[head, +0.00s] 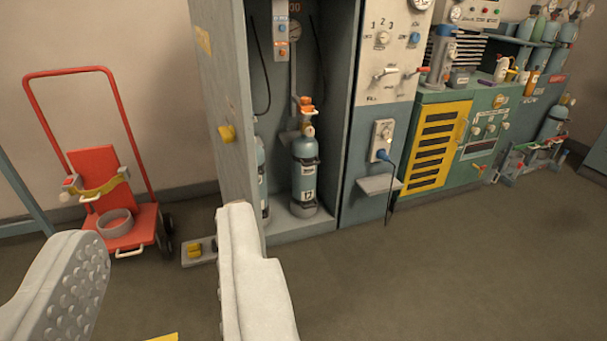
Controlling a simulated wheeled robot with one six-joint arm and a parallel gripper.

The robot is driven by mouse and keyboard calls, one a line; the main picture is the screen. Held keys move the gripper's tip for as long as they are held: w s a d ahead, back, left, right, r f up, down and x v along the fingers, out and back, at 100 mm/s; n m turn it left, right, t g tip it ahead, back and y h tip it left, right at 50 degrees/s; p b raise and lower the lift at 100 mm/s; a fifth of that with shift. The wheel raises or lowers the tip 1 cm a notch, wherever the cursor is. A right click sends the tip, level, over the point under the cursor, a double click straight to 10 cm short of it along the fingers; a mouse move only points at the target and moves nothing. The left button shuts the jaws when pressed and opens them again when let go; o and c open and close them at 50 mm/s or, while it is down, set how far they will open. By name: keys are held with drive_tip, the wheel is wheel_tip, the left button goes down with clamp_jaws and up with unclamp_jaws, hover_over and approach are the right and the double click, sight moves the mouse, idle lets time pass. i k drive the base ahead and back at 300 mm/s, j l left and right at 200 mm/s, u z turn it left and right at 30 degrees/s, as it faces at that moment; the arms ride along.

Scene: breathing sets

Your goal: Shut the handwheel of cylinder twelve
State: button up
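A grey-blue cylinder (305,172) with a label that reads 12 stands upright inside an open tall grey cabinet (348,110). An orange handwheel (306,103) sits at its top, by a valve with a small gauge. I cannot tell whether the handwheel is open or shut. My gripper (160,225) is open and empty in the foreground, its two pale fingers wide apart. It is well short of the cabinet, low and to the left of the cylinder. A second cylinder (262,178) stands to the left, mostly hidden by the cabinet's side panel or door.
A red hand trolley (98,158) stands at the left, and a small block with a yellow top (196,249) lies on the floor. A grey shelf (379,185) juts out right of the cabinet. A teal workbench (480,135) bears bottles. The floor in front is clear.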

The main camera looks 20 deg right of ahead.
sight(309, 132)
drive_tip(key=i+l+z, duration=0.15)
drive_tip(key=i+l, duration=0.5)
drive_tip(key=i+l+z, duration=0.15)
drive_tip(key=i+l, duration=0.45)
drive_tip(key=i+l+z, duration=0.15)
drive_tip(key=i+l, duration=0.4)
drive_tip(key=i, duration=0.2)
